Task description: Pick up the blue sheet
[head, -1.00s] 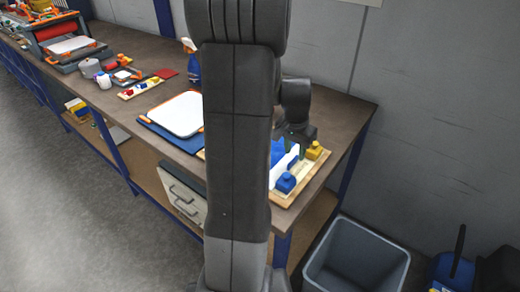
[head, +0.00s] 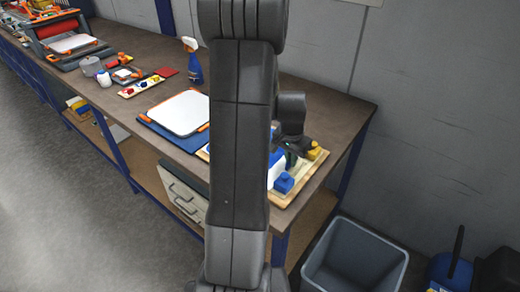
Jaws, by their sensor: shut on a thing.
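A wooden tray (head: 311,178) stands at the right end of the bench, its left part hidden behind my arm. In it, a bit of the blue sheet (head: 274,155) shows between my arm and my gripper, beside a white piece. A blue block (head: 284,183) sits at the front and a yellow block (head: 314,150) at the right. My gripper (head: 290,162) is low over the tray, pointing down, and is shut on the blue sheet. Its fingertips are small and dark, and most of the sheet is hidden.
A white board on a blue mat (head: 152,128) lies left of my arm. A spray bottle (head: 193,65) stands behind it. A red-roller press (head: 60,40) is at far left. A grey bin (head: 355,262) stands on the floor at right.

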